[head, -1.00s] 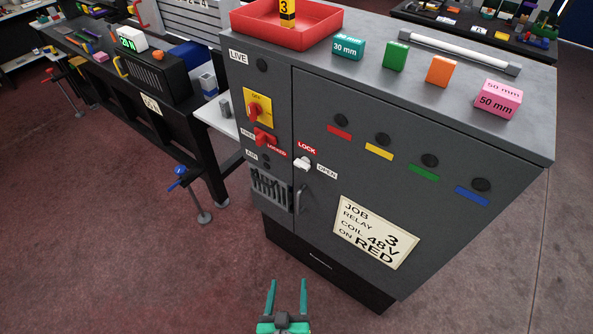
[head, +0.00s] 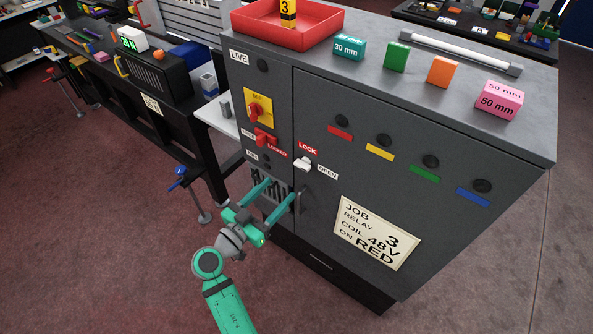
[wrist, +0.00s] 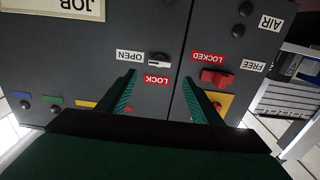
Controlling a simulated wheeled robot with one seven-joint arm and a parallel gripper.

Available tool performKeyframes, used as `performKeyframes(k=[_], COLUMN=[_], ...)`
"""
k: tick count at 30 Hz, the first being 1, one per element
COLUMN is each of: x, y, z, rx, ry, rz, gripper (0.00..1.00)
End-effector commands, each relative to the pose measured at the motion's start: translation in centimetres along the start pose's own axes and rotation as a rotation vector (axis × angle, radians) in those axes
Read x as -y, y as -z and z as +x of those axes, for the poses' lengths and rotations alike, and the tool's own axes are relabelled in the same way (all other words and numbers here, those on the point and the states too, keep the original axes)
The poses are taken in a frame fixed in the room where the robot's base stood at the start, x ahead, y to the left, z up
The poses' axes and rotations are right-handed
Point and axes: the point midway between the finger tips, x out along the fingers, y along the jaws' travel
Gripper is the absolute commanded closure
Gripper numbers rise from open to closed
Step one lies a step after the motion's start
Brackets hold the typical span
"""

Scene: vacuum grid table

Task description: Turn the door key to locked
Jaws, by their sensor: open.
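My gripper (head: 280,190) is open and empty, just below and left of the key in the head view, in front of the vent. I cannot tell that it touches anything.
A red FREE/LOCKED switch (head: 264,138) and a red rotary switch on a yellow plate (head: 257,108) sit left of the key. Blocks and a red tray (head: 290,35) are on top. The floor in front is clear.

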Motion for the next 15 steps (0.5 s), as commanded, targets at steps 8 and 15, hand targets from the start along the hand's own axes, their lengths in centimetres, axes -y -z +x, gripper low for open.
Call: performKeyframes(k=[8,15], x=[-0.1,-0.2], y=[0.1,0.0], z=[4.0,8.2], rx=[-0.001,0.000], ry=[-0.004,-0.005], rz=[0.000,-0.001], gripper=[0.41,0.41])
